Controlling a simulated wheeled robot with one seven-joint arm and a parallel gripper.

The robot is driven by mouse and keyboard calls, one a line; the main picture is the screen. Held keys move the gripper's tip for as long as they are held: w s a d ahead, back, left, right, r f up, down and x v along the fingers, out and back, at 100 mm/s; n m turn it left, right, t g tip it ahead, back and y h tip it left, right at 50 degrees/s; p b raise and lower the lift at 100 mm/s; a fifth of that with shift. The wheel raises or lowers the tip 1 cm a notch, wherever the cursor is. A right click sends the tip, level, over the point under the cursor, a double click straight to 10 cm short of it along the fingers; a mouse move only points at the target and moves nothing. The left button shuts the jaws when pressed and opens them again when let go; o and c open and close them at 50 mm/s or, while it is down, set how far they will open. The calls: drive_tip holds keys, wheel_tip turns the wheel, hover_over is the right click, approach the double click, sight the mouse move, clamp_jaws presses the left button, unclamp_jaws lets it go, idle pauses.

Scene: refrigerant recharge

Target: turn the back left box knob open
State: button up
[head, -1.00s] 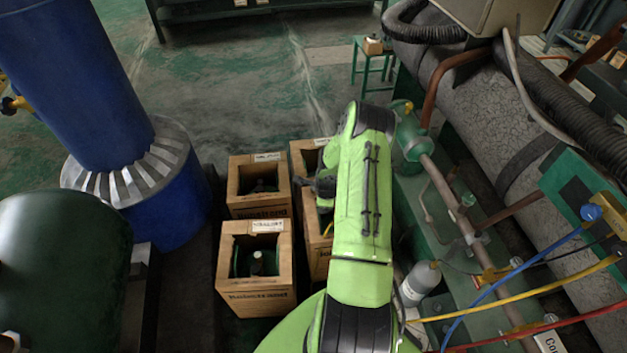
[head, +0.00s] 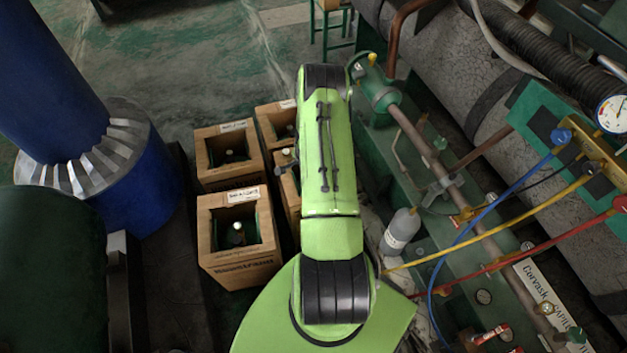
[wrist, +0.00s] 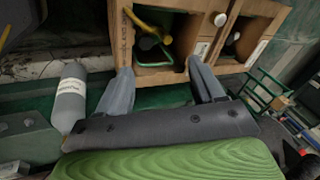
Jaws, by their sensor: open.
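Wooden boxes stand in a two-by-two cluster on the floor. The back left box (head: 203,160) is open-topped, with a small pale-topped knob (head: 230,154) in its dark inside. My gripper (wrist: 162,88) is open and empty in the wrist view, its two grey fingers spread before a box (wrist: 125,40) holding a yellow part. In the head view my arm mostly hides the gripper; a dark piece of it shows beside the right-hand boxes, right of the back left box. I cannot tell which box contains the white knob (wrist: 221,19) in the wrist view.
The front left box (head: 240,268) and partly hidden back right box (head: 272,125) stand close by. A blue column (head: 120,185) rises at left. A grey bottle (head: 401,232), pipes and coloured hoses (head: 500,225) crowd the right. Open floor (head: 190,60) lies behind.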

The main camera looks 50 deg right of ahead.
drive_tip(key=d+f+n+b, duration=0.2)
drive_tip(key=f+n+b, duration=0.1)
drive_tip(key=f, duration=0.3)
drive_tip(key=d+f+n+b, duration=0.2)
drive_tip(key=f+n+b, duration=0.1)
drive_tip(key=f, duration=0.4)
drive_tip(key=d+f+n+b, duration=0.3)
drive_tip(key=f+n, duration=0.1)
drive_tip(key=f, duration=0.3)
drive_tip(key=shift+w+n+h, duration=0.1)
drive_tip(key=shift+n+h, duration=0.2)
drive_tip(key=shift+n, duration=0.1)
drive_tip(key=shift+r, duration=0.1)
drive_tip(key=c, duration=1.1)
drive_tip(key=shift+o, duration=0.2)
drive_tip(key=shift+d+n+t+y, duration=0.15)
drive_tip(key=shift+n+t+y, duration=0.2)
drive_tip(key=shift+n, duration=1.15)
